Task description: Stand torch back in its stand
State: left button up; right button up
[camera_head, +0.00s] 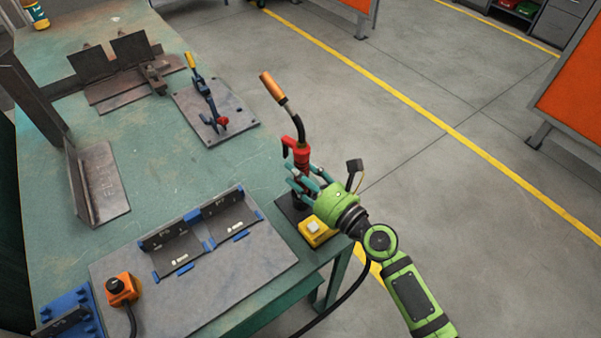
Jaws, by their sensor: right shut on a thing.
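The torch (302,157) has a red handle, a black bent neck and a copper-coloured nozzle at the top. It is roughly upright, its nozzle leaning to the left, at the right edge of the green table. My right gripper (304,184) comes in from the lower right and is shut on the torch's lower handle. Below it is a dark base plate (286,212), which looks like the stand's foot. The gripper hides the torch's lower end, so I cannot tell whether it is seated. My left gripper is not in view.
A yellow box with a pale button (314,229) sits in front of the torch. A fixture plate (236,272) with angle brackets lies to the left. A toggle clamp (211,105) stands behind. An orange button box (122,287) is at lower left. A black cable (350,292) hangs off the table edge.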

jog(key=shift+r, duration=0.15)
jog(key=o, duration=1.3)
jog(key=shift+o, duration=0.2)
